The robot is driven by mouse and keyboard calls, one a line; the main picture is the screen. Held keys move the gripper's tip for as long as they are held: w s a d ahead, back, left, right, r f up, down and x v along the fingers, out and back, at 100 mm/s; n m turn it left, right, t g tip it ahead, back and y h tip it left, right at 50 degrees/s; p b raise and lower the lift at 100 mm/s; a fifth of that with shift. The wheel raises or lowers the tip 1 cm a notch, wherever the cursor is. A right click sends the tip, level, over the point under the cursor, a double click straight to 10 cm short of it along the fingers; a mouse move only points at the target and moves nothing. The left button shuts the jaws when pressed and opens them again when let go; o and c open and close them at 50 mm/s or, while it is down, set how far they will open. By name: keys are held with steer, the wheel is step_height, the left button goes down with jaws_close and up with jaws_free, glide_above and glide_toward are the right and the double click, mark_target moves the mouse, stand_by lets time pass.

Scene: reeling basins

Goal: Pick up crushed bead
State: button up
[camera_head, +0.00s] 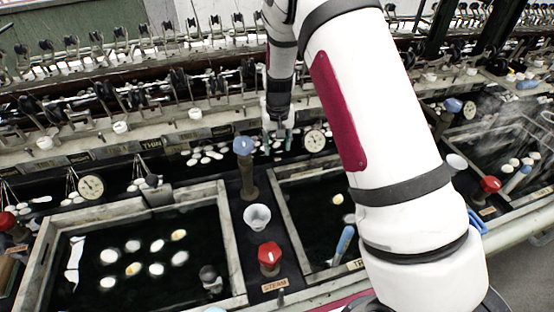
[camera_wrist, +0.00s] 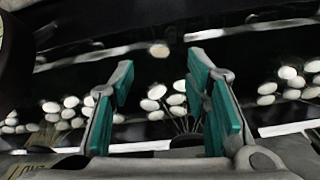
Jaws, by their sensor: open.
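My gripper (camera_head: 277,141) is open and empty, low over the dark trough behind the basins. In the wrist view its two teal-padded fingers (camera_wrist: 162,88) stand wide apart. A lone off-white bead-like piece (camera_wrist: 159,50) lies on the dark surface beyond the fingertips, roughly centred between them. White oval pieces (camera_wrist: 176,99) show between the fingers, with thin strands running from them. I cannot tell which piece, if any, is the crushed bead. My arm hides part of the right basin in the head view.
The left basin (camera_head: 133,208) holds several pale ovals in dark water. A blue-topped post (camera_head: 243,146), a white cup (camera_head: 257,217) and a red knob (camera_head: 269,254) stand between the basins. A round dial (camera_head: 314,141) is right of my gripper. Reeling machinery (camera_head: 120,85) runs behind.

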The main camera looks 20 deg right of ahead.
mark_target(277, 158)
steer(key=shift+w+f, duration=0.15)
steer(key=shift+f, duration=1.25)
steer(key=shift+w+f, duration=0.15)
steer(key=shift+f, duration=1.2)
steer(key=c, duration=0.8)
